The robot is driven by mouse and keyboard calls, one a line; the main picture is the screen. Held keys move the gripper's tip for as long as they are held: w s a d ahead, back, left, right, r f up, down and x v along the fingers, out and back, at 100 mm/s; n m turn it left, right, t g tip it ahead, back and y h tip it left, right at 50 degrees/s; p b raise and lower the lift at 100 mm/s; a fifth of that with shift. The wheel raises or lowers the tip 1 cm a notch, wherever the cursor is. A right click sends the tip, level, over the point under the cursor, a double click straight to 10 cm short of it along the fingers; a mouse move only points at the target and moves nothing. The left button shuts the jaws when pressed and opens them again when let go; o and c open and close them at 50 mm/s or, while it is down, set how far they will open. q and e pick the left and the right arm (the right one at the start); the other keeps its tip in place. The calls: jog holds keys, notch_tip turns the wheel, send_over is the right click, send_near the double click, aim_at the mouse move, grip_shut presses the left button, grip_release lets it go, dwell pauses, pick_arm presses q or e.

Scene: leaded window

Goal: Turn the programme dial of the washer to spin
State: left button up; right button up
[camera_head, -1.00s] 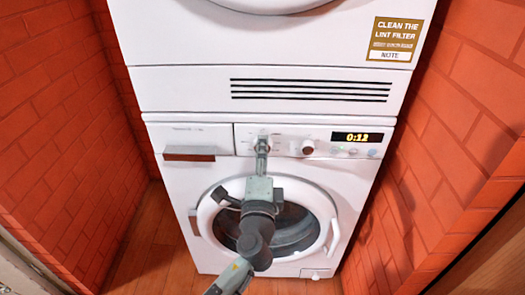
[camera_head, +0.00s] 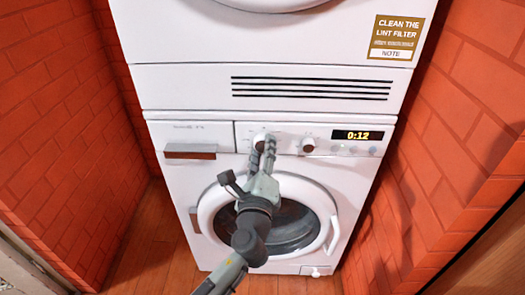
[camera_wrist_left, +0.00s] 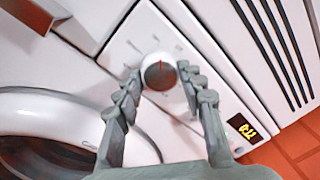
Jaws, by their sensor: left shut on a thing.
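The white washer (camera_head: 173,228) stands below a second white machine. Its programme dial (camera_head: 260,142) is at the left of the control panel, partly hidden by my gripper. In the left wrist view the dial (camera_wrist_left: 160,72) shows a dark face with a red pointer line and a pale rim. My left gripper (camera_head: 265,142) has its two fingers on either side of the dial, shut on it. The fingertips also show at the dial's sides in the left wrist view (camera_wrist_left: 158,76). The markings around the dial are too small to read. My right gripper is not in view.
A second knob (camera_head: 308,146) sits right of the dial, beside the display (camera_head: 357,135) reading 0:12. The drawer handle (camera_head: 190,151) is to the left. The round door (camera_head: 290,225) is below. Red brick walls stand close on both sides.

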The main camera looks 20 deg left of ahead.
pick_arm(q)
jog(key=shift+f, duration=0.1)
jog(key=o, duration=1.2)
jog(key=shift+c, duration=0.2)
jog(key=v, duration=1.2)
